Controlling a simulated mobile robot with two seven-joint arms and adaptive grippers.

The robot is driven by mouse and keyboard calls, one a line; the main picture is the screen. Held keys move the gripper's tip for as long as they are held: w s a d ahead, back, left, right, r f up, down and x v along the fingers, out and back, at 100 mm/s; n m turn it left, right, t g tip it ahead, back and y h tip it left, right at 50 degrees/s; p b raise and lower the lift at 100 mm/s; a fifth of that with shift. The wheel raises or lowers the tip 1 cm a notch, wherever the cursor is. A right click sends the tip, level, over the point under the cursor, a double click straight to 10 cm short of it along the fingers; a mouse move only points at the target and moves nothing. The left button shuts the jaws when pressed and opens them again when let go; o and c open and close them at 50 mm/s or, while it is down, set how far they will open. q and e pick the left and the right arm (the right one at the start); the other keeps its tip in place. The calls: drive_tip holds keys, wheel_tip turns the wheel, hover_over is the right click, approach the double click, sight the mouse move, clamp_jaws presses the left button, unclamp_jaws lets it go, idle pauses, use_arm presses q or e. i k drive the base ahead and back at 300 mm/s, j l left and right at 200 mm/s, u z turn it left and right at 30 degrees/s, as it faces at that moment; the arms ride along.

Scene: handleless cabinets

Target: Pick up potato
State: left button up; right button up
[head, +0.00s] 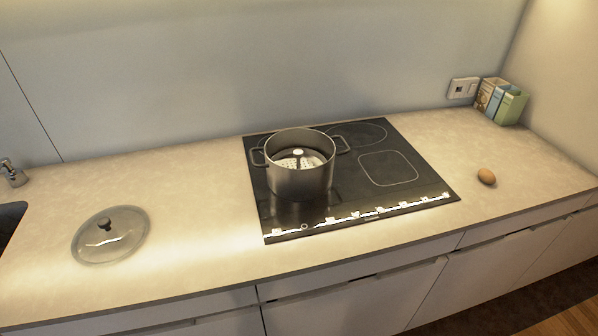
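A small brown, egg-shaped item (486,176), which looks like the potato, lies on the countertop (205,190) to the right of the black cooktop. It is apart from everything else, and nothing covers it. Neither of my grippers shows in the head view.
A metal pot (300,178) with two side handles stands on the cooktop (420,207). A glass lid (110,236) lies on the counter at left. Small boxes (510,106) stand in the back right corner by a wall socket (463,88). Counter around the brown item is clear.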

sight(486, 176)
drive_tip(key=u, duration=0.35)
drive_tip(key=l+u, duration=0.3)
drive_tip(key=k+l+u, duration=0.1)
drive_tip(key=l+u, duration=0.2)
drive_tip(key=l, duration=0.2)
drive_tip(key=k+l+u, duration=0.1)
drive_tip(key=l+u, duration=0.15)
drive_tip(key=l, duration=0.15)
drive_tip(key=k+l+u, duration=0.15)
drive_tip(key=l+u, duration=0.15)
drive_tip(key=k+l+u, duration=0.15)
drive_tip(key=l+u, duration=0.15)
drive_tip(key=l, duration=0.1)
